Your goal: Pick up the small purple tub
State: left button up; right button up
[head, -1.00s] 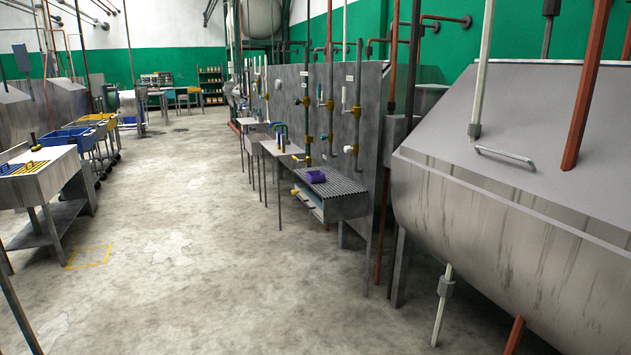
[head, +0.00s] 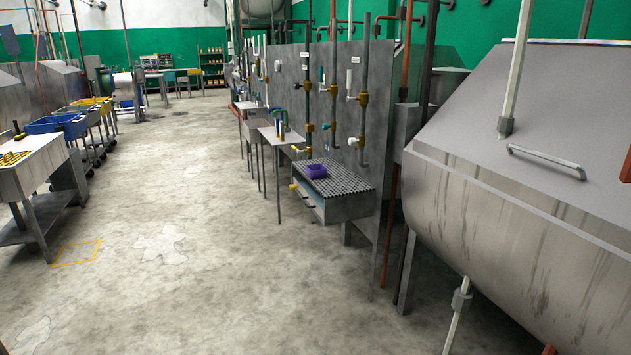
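The small purple tub (head: 316,171) sits on the ridged metal drain rack (head: 345,184) of a wall-mounted sink unit, right of the middle of the head view. It stands near the rack's left back part, some way ahead of me. Neither of my grippers shows in the head view.
A large steel drum dyer (head: 530,190) fills the right side. Pipes and valves run up the grey panel (head: 340,100) behind the rack. A small table (head: 280,134) stands beyond the rack. A white workbench (head: 28,168) and a blue cart (head: 57,124) stand left. The concrete floor between is open.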

aim_at(317, 171)
jog(key=i+z, duration=0.2)
jog(key=i, duration=2.15)
